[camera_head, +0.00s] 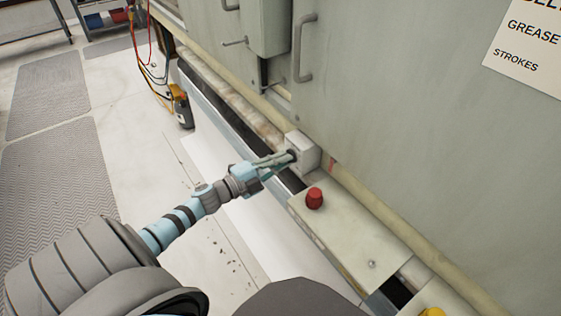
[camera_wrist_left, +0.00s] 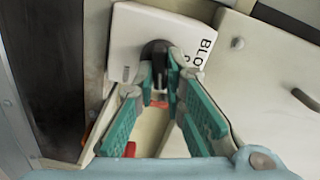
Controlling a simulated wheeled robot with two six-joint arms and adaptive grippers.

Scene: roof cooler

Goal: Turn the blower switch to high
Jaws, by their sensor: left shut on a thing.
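The blower switch is a small pale box (camera_head: 303,152) on the ledge at the foot of the cabinet wall. In the left wrist view its white face (camera_wrist_left: 132,40) carries black lettering that begins "BLO", partly cut off. A dark knob (camera_wrist_left: 156,55) sticks out of that face. My left gripper (camera_head: 288,158) reaches the box from the left. In the left wrist view its teal-padded fingers (camera_wrist_left: 163,92) are closed about the knob, one on each side. The knob's setting is hard to read. My right gripper is not in view.
A red knob (camera_head: 314,197) stands on a beige panel (camera_head: 345,228) just right of the switch. A yellow knob (camera_head: 432,312) shows at the bottom edge. Cabinet door handles (camera_head: 304,48) stick out above. The floor at left is open.

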